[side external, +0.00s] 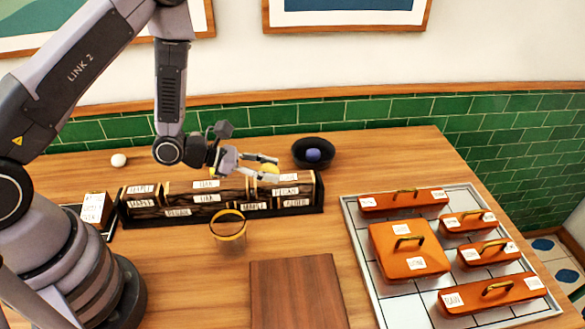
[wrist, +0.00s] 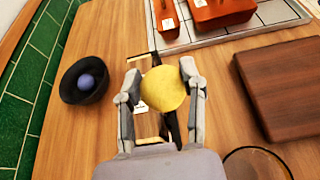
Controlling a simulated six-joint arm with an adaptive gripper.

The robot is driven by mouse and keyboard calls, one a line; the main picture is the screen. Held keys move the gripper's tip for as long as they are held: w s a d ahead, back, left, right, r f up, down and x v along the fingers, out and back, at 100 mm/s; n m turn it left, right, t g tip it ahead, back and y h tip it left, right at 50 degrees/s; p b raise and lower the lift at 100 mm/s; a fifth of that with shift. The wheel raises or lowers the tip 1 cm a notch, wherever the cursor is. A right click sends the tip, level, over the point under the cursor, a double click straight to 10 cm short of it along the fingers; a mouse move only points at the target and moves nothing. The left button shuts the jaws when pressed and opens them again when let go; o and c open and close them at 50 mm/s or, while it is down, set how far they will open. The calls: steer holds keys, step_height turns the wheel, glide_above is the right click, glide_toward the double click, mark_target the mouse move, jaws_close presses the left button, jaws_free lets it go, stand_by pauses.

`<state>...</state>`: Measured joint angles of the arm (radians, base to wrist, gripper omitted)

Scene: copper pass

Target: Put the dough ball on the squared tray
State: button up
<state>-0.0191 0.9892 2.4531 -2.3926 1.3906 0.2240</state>
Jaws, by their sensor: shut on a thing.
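My gripper (side external: 272,167) is shut on a round yellow ball (wrist: 164,90), held between its two fingertips in the wrist view. The ball is partly hidden by the fingers in the side view. It is above the back right part of a dark labelled rack. I cannot tell for certain whether this ball is the dough ball; a small whitish ball (side external: 119,160) also lies on the table at the far left. The squared tray (side external: 403,312), pale with dark grid lines, lies at the right, apart from my gripper. It also shows in the wrist view (wrist: 272,13).
Several orange labelled boxes with handles, one large (side external: 408,250), cover much of the tray; pale squares show between and in front. A black bowl (side external: 314,143) holds a blue ball (side external: 313,155). A yellow-rimmed clear vessel (side external: 229,237) and brown board (side external: 297,295) are in front of the rack (side external: 316,205).

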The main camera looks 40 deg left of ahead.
steer(key=s+d+m+g+h, duration=0.25)
steer(key=s+d, duration=0.35)
steer(key=d, duration=0.5)
steer(key=s+d+m+g+h, duration=0.2)
steer(key=s+d+m+g, duration=0.3)
steer(key=d, duration=0.6)
glide_above(394, 316)
steer(key=shift+n+t+y, duration=0.35)
steer(key=shift+n, duration=0.1)
steer(key=f, duration=0.8)
steer(key=shift+s+a+f, duration=0.2)
steer(key=shift+s+a, duration=0.05)
steer(key=shift+a, duration=0.1)
steer(key=shift+w+d+f, duration=0.1)
steer(key=shift+d+f, duration=0.05)
steer(key=shift+f, duration=0.05)
steer(key=shift+w+d+f, duration=0.1)
steer(key=shift+f, duration=0.8)
steer(key=shift+w+d+f, duration=0.1)
steer(key=shift+f, duration=0.8)
steer(key=shift+f, duration=0.15)
steer(key=o, duration=0.8)
